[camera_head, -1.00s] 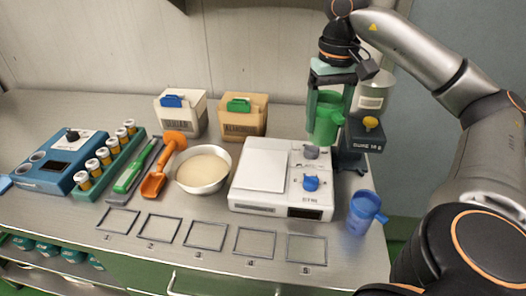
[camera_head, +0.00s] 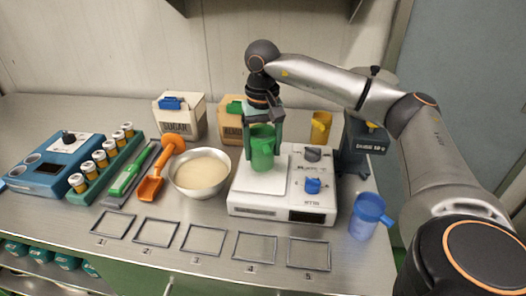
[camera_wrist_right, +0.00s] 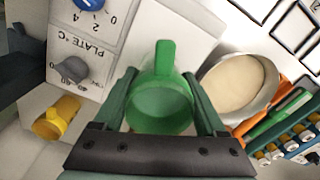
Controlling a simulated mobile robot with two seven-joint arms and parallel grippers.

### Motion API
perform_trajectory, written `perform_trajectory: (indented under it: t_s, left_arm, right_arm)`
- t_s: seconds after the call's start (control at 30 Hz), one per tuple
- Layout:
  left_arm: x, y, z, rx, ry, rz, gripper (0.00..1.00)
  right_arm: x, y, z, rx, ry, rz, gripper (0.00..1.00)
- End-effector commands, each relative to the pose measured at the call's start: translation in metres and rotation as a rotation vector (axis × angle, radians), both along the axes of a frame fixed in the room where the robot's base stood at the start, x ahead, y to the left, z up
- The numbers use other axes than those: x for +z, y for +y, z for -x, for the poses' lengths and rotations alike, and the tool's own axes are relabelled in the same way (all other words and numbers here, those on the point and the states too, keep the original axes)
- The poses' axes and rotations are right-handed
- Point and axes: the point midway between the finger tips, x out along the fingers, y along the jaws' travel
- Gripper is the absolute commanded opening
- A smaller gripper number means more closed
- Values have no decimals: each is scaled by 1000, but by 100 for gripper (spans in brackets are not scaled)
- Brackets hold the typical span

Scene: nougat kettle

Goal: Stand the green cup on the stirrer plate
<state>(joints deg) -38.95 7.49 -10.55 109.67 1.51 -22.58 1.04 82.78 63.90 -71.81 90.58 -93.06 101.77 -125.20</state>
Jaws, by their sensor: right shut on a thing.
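The green cup (camera_head: 262,152) is held upright by my right gripper (camera_head: 263,128), whose fingers are shut on it from both sides. It is over the white top plate (camera_head: 248,183) of the stirrer. I cannot tell whether its bottom touches the plate or hangs slightly above it. The right wrist view looks down into the cup (camera_wrist_right: 160,105) between the two fingers (camera_wrist_right: 162,110), its handle pointing up the picture. The stirrer (camera_head: 318,208) has a grey knob and a blue knob right of the plate. My left gripper is not in view.
A yellow cup (camera_head: 320,127) stands behind the stirrer and a blue cup (camera_head: 367,215) to its front right. A bowl of pale powder (camera_head: 203,190) is close on the left. A dark device (camera_head: 365,143) stands at the back right. Numbered frames (camera_head: 256,232) lie in front.

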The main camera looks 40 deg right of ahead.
Motion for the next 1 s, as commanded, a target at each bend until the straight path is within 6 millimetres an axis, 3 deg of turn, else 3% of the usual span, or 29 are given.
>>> perform_trajectory:
  t_s: [0.13,0.5,0.53,0.73,1.0]
  left_arm:
    - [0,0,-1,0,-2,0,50]
    - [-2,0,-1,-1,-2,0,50]
    - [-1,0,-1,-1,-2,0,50]
    - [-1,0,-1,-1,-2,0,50]
    - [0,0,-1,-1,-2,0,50]
  right_arm:
    - [-14,-1,1,-1,-1,0,3]
    - [-18,-1,1,-1,-2,0,3]
    - [-18,-1,1,-1,-1,0,77]
    - [-17,-1,1,0,-1,0,99]
    - [-15,-1,1,0,-2,0,100]
